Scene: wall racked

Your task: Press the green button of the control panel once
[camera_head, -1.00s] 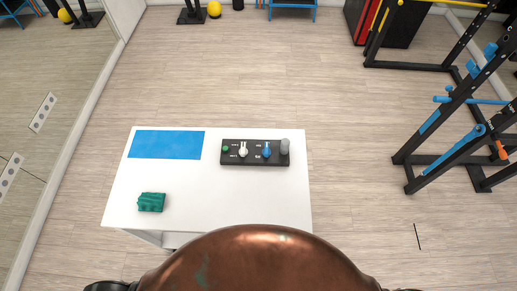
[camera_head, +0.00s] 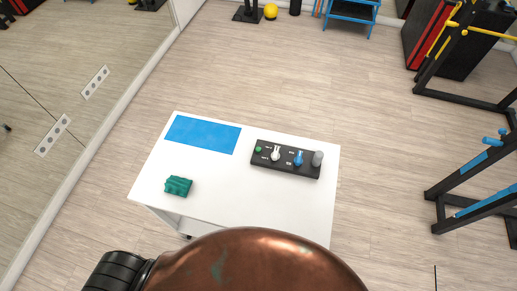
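The black control panel (camera_head: 287,159) lies on the right part of the white table (camera_head: 222,192). Its small round green button (camera_head: 258,150) is at the panel's left end. To the right of the button are a white knob (camera_head: 276,153), a blue knob (camera_head: 298,158) and a grey knob (camera_head: 317,159). My copper-coloured body fills the bottom of the view. A black ribbed part of mine shows at the bottom left. Neither gripper can be seen, and nothing touches the panel.
A blue mat (camera_head: 203,134) lies on the table's far left part and a green block (camera_head: 178,186) near its left front. A mirrored wall (camera_head: 70,80) runs along the left. Gym racks (camera_head: 480,165) stand at the right. Floor behind the table is clear.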

